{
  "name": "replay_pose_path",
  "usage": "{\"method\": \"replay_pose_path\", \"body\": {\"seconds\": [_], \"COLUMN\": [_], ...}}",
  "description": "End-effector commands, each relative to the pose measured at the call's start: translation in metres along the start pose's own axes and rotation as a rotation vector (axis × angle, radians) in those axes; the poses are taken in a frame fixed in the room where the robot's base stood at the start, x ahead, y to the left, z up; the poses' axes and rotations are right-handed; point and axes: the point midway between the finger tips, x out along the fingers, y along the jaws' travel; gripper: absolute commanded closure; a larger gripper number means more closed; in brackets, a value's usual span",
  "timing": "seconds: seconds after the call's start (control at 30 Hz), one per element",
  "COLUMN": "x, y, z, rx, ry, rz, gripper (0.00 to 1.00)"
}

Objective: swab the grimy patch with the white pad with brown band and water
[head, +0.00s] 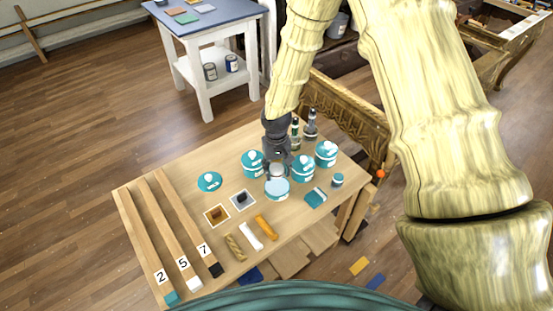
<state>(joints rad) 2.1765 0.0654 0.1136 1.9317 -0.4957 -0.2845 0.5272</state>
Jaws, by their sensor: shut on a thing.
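My gripper (277,163) points down over the middle of the wooden table, shut on a small pale thing, apparently the white pad with brown band (277,171). The fingers hide most of it, and I cannot make out its band. Just below it stands a teal tub (277,190) with a pale top; I cannot tell whether the pad touches it or whether it holds water. Two small square cards lie to the left, one with a brown blotch (217,215), one with a dark blotch (242,199). I cannot tell which mark is the grimy patch.
Lidded teal tubs (303,169) and dark-topped bottles (311,125) crowd around and behind my gripper. A teal lid (209,181) lies left. A gilt console (345,110) stands behind the table (200,158).

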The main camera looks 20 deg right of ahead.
Motion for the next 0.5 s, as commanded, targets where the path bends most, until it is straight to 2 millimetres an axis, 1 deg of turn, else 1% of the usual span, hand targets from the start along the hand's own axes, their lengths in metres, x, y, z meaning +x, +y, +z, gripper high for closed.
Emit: {"method": "replay_pose_path", "body": {"seconds": [0.03, 0.27, 0.5], "x": [-0.005, 0.0, 0.009], "y": [0.001, 0.001, 0.002], "z": [0.0, 0.0, 0.0], "rx": [0.002, 0.006, 0.008], "ry": [-0.001, 0.001, 0.0], "rz": [-0.002, -0.004, -0.004], "gripper": [0.73, 0.73, 0.73]}}
